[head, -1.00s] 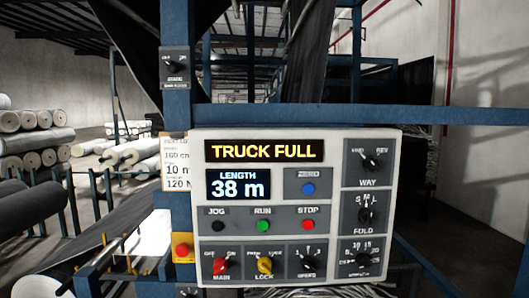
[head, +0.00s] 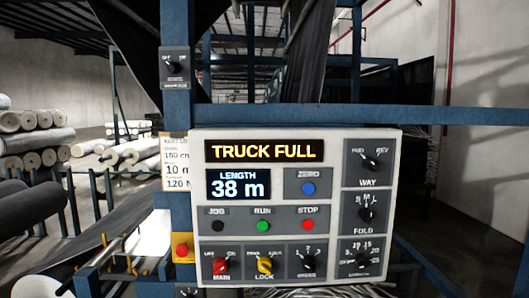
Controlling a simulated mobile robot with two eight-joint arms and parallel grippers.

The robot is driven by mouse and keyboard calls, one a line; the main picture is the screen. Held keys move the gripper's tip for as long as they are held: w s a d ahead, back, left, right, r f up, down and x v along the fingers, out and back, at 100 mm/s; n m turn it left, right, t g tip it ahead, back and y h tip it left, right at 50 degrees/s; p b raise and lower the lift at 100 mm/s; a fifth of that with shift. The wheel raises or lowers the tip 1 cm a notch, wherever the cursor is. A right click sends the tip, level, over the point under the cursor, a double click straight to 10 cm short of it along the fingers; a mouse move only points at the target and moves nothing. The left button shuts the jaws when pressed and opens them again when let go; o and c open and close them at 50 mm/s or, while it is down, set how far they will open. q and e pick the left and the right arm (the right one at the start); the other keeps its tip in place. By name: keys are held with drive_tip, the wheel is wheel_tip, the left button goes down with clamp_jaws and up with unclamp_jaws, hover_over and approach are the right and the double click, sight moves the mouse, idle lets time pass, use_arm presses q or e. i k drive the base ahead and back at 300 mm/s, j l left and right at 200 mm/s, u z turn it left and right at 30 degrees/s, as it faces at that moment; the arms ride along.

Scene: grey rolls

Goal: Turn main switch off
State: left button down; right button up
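The white control panel (head: 294,206) faces me in the head view, mounted on the blue frame. The red MAIN knob (head: 221,266) sits at its lower left, between the OFF mark on the left and the ON mark on the right. Its pointer seems to lean up and right, toward ON, though it is small and blurred. The display (head: 264,150) is lit and reads TRUCK FULL. The length display (head: 238,185) is lit and reads 38 m. Neither of my grippers shows in the view.
The yellow LOCK knob (head: 265,265) is just right of MAIN, with the black SPEED knob (head: 307,264) beyond. A red button on a yellow box (head: 182,247) is close on the left. Blue frame posts surround the panel. Fabric rolls (head: 36,141) are stacked far left.

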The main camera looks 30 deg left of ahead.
sight(220, 263)
drive_tip(key=u, duration=1.4)
